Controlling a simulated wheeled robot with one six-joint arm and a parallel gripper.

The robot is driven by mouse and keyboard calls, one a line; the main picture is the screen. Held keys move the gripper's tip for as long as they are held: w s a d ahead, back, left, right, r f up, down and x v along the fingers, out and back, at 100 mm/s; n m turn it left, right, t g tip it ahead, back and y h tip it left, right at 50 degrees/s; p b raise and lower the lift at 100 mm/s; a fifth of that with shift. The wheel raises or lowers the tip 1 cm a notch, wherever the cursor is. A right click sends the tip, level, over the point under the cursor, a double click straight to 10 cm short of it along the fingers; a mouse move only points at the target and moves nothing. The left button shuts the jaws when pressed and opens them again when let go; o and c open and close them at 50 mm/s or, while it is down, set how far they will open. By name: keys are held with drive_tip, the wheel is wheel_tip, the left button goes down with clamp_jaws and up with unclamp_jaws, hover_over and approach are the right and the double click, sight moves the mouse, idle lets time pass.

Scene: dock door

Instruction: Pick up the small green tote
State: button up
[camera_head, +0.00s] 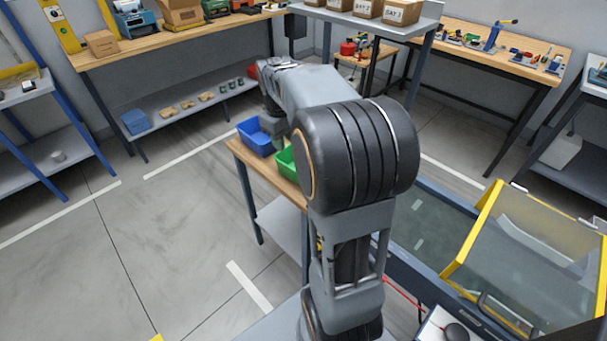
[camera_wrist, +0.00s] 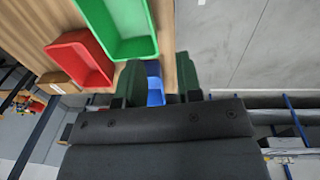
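A green tote (camera_wrist: 118,28) sits on a wooden-topped table in the wrist view, beyond and to the left of my gripper (camera_wrist: 159,64). In the head view the green tote (camera_head: 287,164) is mostly hidden behind my arm. A blue tote (camera_wrist: 154,88) shows through the gap between my fingers; the fingers do not visibly grip it. In the head view the blue tote (camera_head: 256,137) stands on the table next to the green one. My gripper is open, with its fingers apart; my arm hides it in the head view.
A red tote (camera_wrist: 82,58) stands beside the green one in the wrist view, with a cardboard box (camera_wrist: 60,82) nearby. The small table (camera_head: 270,175) has open floor on its left. A yellow-framed clear panel (camera_head: 525,245) stands at right. Workbenches line the back.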

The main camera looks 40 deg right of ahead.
drive_tip(key=shift+w+d+f+b, duration=0.2)
drive_tip(key=shift+d+f, duration=0.35)
drive_tip(key=shift+f, duration=1.9)
drive_tip(key=shift+w+d+f+b, duration=0.2)
drive_tip(key=shift+d+f, duration=0.4)
drive_tip(key=shift+f, duration=1.85)
drive_tip(key=shift+w+d+f+b, duration=0.2)
drive_tip(key=shift+d+f, duration=0.35)
drive_tip(key=shift+f, duration=1.9)
drive_tip(key=shift+c, duration=0.4)
clamp_jaws()
